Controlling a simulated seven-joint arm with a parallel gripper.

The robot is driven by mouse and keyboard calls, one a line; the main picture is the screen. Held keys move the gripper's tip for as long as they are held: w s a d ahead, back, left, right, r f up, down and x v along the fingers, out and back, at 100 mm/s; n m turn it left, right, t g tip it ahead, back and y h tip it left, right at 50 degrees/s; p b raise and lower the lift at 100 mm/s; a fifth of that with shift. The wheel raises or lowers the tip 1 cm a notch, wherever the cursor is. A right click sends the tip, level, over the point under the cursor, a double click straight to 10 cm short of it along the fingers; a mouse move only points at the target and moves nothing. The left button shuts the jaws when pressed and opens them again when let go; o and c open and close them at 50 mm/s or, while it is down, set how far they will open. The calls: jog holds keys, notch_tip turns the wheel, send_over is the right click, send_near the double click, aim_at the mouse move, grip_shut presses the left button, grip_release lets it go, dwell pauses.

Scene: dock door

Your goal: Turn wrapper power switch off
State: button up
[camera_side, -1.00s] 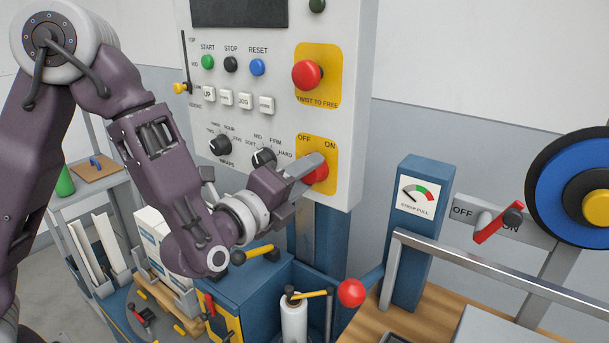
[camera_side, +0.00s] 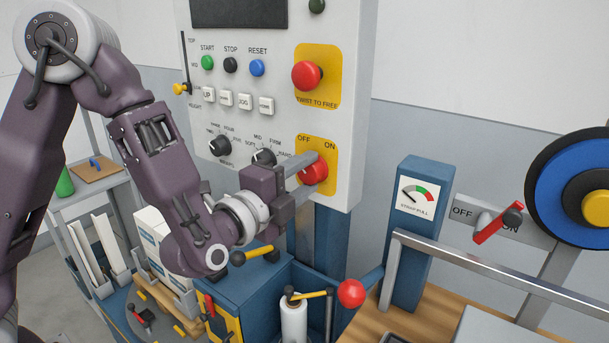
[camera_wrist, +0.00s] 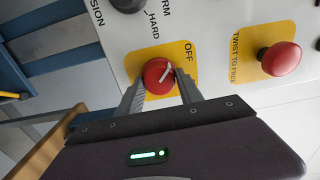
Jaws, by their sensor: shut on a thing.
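The wrapper power switch (camera_side: 314,173) is a red round knob on a yellow plate (camera_side: 331,150) marked OFF and ON, low on the grey control panel. My gripper (camera_side: 308,166) is at the knob with its fingers shut on it, one on each side. In the wrist view the knob (camera_wrist: 158,76) sits between the two fingertips (camera_wrist: 160,83). Its white pointer line slants up and right, toward the OFF label (camera_wrist: 188,52). The ON label is hidden in the wrist view, but shows in the side view.
A red twist-to-free button (camera_side: 306,75) is on a yellow plate above the switch. Black dials (camera_side: 264,157) sit left of it. A separate red-handled OFF/ON lever (camera_side: 497,223) is at the right. A red ball knob (camera_side: 351,293) and blue machine stand below.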

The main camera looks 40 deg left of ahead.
jog(key=o, duration=1.4)
